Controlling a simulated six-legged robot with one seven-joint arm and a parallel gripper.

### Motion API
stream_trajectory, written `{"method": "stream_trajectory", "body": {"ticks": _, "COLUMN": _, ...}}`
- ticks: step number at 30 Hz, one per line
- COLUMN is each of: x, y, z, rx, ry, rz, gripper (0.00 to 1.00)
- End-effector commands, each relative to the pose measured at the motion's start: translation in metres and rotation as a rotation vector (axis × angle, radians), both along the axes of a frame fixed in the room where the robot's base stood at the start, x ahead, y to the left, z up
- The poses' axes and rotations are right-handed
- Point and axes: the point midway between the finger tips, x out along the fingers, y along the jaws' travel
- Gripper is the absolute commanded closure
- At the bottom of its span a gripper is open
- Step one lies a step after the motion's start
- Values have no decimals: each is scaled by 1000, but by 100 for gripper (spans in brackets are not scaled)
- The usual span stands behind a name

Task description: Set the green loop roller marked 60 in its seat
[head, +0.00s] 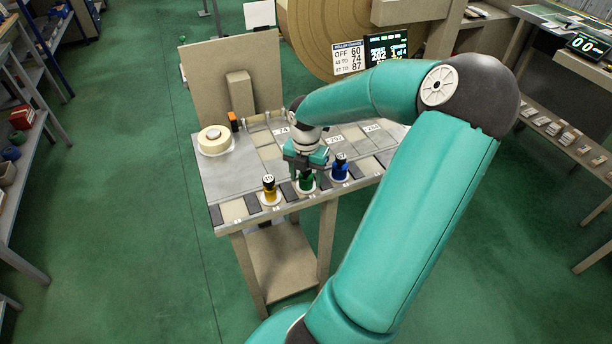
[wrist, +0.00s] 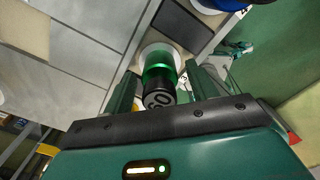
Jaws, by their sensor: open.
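The green loop roller (wrist: 158,72) stands upright on a white round base at the table's front edge. Its black top, marked 60, faces the wrist camera. In the head view the green roller (head: 306,183) is partly hidden under my gripper (head: 304,165). In the wrist view my gripper (wrist: 162,88) is open, with one finger on each side of the roller. I cannot tell whether the fingers touch it. Which place is the roller's seat is not clear from these frames.
A yellow roller (head: 269,188) stands to the left and a blue roller (head: 340,168) to the right, both close by. A cream tape roll (head: 213,139) sits at the table's left. A sign (head: 348,57) and a screen (head: 386,48) stand behind the table.

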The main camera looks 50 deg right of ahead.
Motion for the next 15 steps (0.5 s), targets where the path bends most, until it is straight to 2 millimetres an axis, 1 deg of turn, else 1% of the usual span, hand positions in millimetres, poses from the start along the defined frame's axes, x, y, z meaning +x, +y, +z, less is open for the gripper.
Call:
{"method": "stream_trajectory", "body": {"ticks": 5, "x": 0, "y": -1, "z": 30, "rx": -6, "ry": 0, "rz": -2, "gripper": 42}}
{"method": "stream_trajectory", "body": {"ticks": 12, "x": -1, "y": -2, "z": 82, "rx": -6, "ry": 0, "rz": -4, "gripper": 42}}
{"method": "stream_trajectory", "body": {"ticks": 15, "x": -1, "y": -1, "z": 99, "rx": -4, "ry": 1, "rz": -2, "gripper": 42}}
